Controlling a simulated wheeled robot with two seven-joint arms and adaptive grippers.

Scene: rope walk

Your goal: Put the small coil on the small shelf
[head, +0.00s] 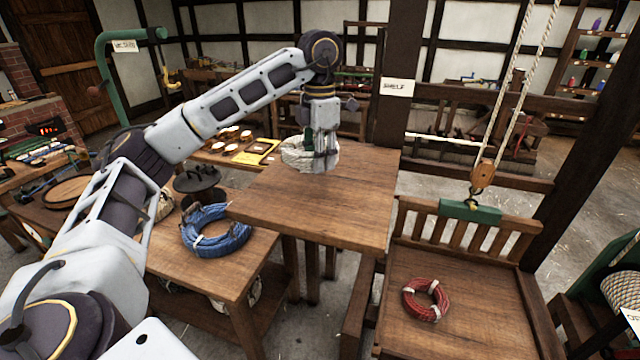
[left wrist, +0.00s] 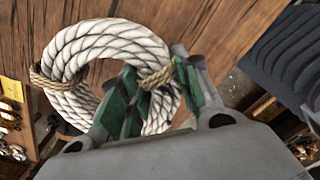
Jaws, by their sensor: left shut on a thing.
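A white rope coil (head: 297,155) with brown ties is at the back of the wooden shelf top (head: 325,210), beside the post with the SHELF sign (head: 397,86). My left gripper (head: 322,150) points down and is shut on this coil. In the left wrist view the coil (left wrist: 100,45) lies between the green-padded fingers (left wrist: 155,95), with wood behind it. I cannot tell whether the coil touches the shelf top. A blue coil (head: 208,242) lies on the lower table at left, and a red coil (head: 436,310) lies on the slatted wooden platform at right. My right gripper is not in view.
The front of the shelf top is clear. A pulley block (head: 482,175) on ropes hangs above the slatted platform (head: 400,345). A dark post (head: 405,40) stands behind the shelf. A dark lidded object (head: 197,180) and a yellow sheet (head: 257,152) are on the left.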

